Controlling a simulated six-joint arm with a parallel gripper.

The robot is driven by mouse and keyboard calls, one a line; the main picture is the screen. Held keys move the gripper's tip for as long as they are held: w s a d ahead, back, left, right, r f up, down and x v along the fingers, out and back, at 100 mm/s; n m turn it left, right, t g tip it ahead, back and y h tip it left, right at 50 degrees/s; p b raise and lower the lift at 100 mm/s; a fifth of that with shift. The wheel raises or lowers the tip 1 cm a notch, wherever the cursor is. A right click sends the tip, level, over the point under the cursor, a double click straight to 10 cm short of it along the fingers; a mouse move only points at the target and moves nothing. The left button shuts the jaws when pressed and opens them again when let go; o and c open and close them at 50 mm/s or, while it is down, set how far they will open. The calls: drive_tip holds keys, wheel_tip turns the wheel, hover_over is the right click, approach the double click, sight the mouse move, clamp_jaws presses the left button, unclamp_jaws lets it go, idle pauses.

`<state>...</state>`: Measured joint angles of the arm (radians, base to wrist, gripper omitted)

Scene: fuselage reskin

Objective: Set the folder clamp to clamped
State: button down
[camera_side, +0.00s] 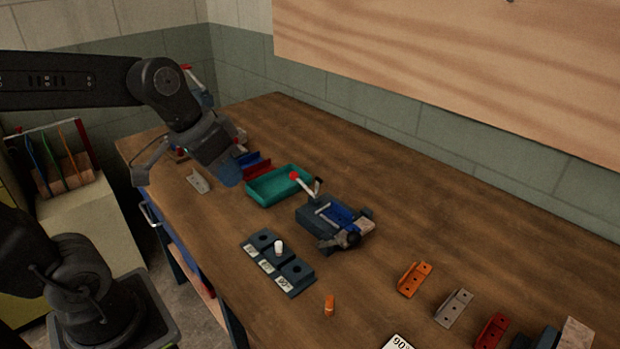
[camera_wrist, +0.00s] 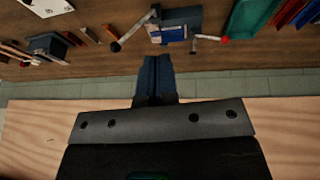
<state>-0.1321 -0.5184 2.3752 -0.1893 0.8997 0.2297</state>
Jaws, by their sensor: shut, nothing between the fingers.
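The folder (camera_side: 322,222) is a dark block with a blue top plate, standing on the wooden bench right of the teal tray. Its handle with a red knob (camera_side: 295,175) sticks up and leans toward the tray. In the wrist view the folder (camera_wrist: 178,20) is near the top, with the red knob (camera_wrist: 225,39) to its right and a second arm with a black knob (camera_wrist: 115,47) to its left. My gripper (camera_wrist: 155,57) is shut and empty, apart from the folder. In the side view my gripper (camera_side: 231,177) is left of the teal tray, its tips hard to make out.
The teal tray (camera_side: 255,197) lies between my gripper and the folder. A dark block with labelled holes and a white peg (camera_side: 278,248) stands in front. An orange peg (camera_side: 329,305) and orange (camera_side: 414,279), grey (camera_side: 453,308) and red (camera_side: 491,331) brackets lie to the right.

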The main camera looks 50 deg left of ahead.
drive_tip(key=w+a+f+n+t+h, duration=0.1)
drive_tip(key=w+a+f+h, duration=0.2)
drive_tip(key=w+a, duration=1.2)
wheel_tip(320, 180, down, 2)
drive_tip(key=w, duration=0.2)
drive_tip(key=shift+w+a, duration=0.3)
drive_tip(key=shift+a, duration=0.1)
drive_tip(key=shift+d+f, duration=0.1)
drive_tip(key=shift+f, duration=0.1)
drive_tip(key=w+d+f, duration=0.5)
drive_tip(key=d+f, duration=0.2)
drive_tip(key=f, duration=0.1)
drive_tip(key=shift+w+d, duration=0.15)
drive_tip(key=shift+d, duration=0.2)
